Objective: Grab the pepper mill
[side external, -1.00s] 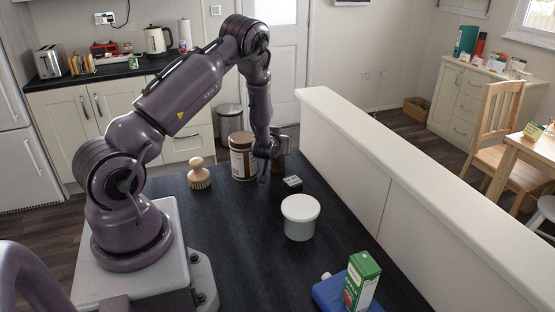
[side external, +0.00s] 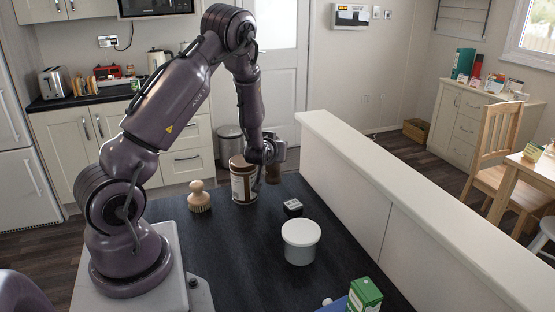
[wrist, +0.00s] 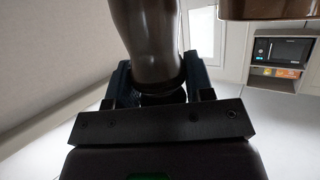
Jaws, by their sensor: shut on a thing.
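The dark brown pepper mill (side external: 273,174) hangs under my gripper (side external: 272,158) near the far end of the black counter, just right of the brown jar. Its lower end appears clear of the counter top. In the wrist view the mill's smooth dark body (wrist: 148,38) rises between the two black fingers of my gripper (wrist: 155,88), which are shut on it.
A small dark box (side external: 292,208), a white tub (side external: 300,243) and a green carton (side external: 365,295) stand nearer. A white half-wall (side external: 400,195) borders the right.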

